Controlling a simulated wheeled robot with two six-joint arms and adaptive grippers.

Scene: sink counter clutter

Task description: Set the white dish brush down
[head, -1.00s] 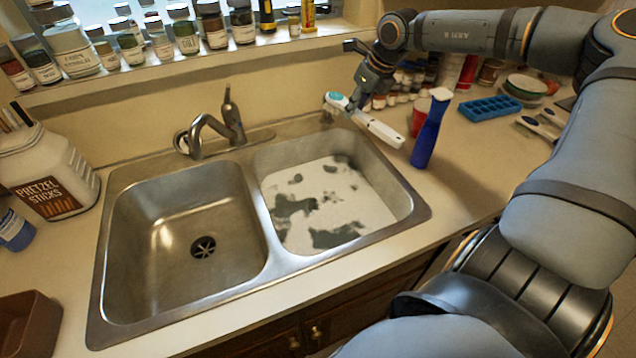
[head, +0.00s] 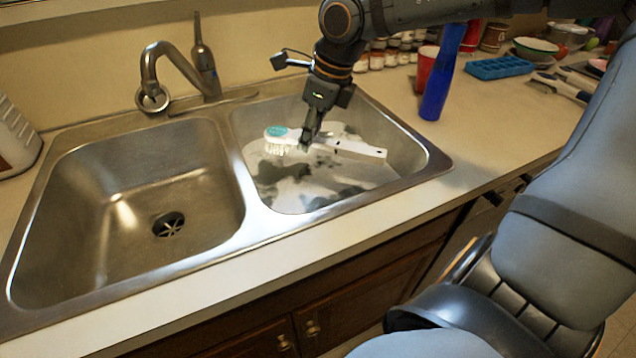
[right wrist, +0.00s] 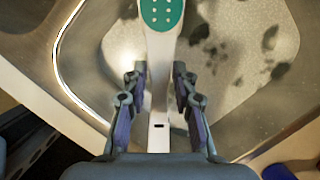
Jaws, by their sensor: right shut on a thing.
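The white dish brush (head: 348,148) has a teal patch on its head and pale bristles facing down. My right gripper (head: 308,142) is shut on its handle near the head. It holds the brush over the right sink basin, which has white suds and dark patches in it. In the right wrist view the brush (right wrist: 159,75) runs between the two fingers of the gripper (right wrist: 158,82), its teal part at the top edge. Whether the brush touches the suds cannot be told. My left gripper is not in view.
The left basin (head: 110,200) is empty, with a dark drain. A faucet (head: 180,65) stands behind the sink. A blue bottle (head: 440,75) and a red cup (head: 426,66) stand right of the sink. A blue tray (head: 500,67) lies farther right. The front counter strip is clear.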

